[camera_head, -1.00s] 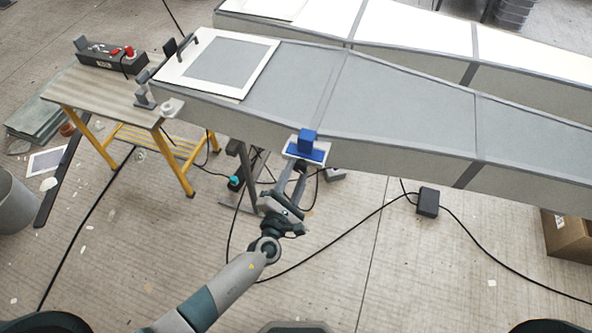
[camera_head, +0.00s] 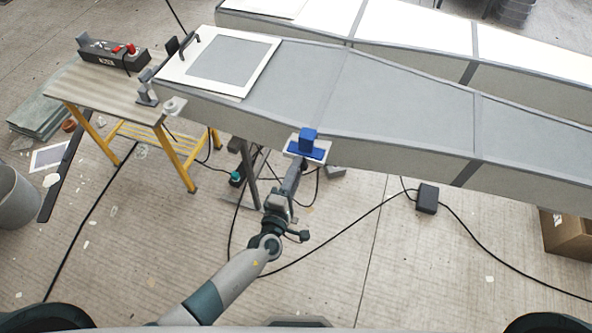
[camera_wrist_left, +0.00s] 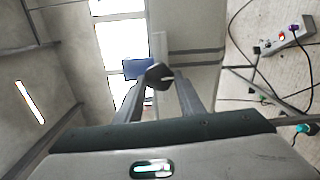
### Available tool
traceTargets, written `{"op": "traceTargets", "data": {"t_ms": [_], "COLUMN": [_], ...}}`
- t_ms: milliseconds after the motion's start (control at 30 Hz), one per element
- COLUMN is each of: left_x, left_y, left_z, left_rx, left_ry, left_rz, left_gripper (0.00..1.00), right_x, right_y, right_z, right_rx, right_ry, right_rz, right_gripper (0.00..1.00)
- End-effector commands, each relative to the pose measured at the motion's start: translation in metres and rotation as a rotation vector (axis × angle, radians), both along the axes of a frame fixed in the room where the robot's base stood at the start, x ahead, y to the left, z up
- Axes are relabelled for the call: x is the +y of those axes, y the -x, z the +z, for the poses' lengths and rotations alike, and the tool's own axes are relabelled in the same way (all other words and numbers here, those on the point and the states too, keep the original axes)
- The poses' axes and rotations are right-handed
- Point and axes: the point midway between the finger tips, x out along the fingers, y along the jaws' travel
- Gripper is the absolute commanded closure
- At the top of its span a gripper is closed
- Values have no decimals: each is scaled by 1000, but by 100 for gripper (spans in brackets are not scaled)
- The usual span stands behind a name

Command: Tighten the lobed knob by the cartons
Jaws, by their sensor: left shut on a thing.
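A dark lobed knob (camera_wrist_left: 160,76) shows in the left wrist view between the tips of my left gripper (camera_wrist_left: 161,84), which is shut on it. In the head view my left gripper (camera_head: 298,164) reaches up to the near side of the long grey mould (camera_head: 410,115), just under a blue block (camera_head: 308,140) on a white plate (camera_head: 292,149). The knob is hidden there. The blue block also shows behind the knob in the left wrist view (camera_wrist_left: 137,68). A brown carton (camera_head: 567,236) stands at the right edge. My right gripper is out of view.
A workbench with yellow legs (camera_head: 178,160) stands at the left under the mould's end. Black cables cross the floor, with a black box (camera_head: 427,198) on one. A grey bin (camera_head: 15,200) is at the far left. A second mould (camera_head: 415,35) lies behind.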

Motion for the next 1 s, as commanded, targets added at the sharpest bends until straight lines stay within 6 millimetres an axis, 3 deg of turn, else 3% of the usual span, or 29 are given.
{"op": "traceTargets", "data": {"t_ms": [367,400,467,500,1000], "left_x": [0,0,0,0,3], "left_y": [1,1,1,1,10], "left_z": [-2,-2,-2,-2,-2], "left_rx": [2,2,2,1,1], "left_ry": [-8,-8,-7,-7,-4], "left_rz": [0,0,0,0,0], "left_gripper": [88,63,48,46,46], "right_x": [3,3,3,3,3], "right_y": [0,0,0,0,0], "right_z": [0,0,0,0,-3], "right_rx": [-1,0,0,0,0], "right_ry": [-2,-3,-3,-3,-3], "right_rz": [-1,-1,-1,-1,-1], "right_gripper": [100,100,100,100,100]}}
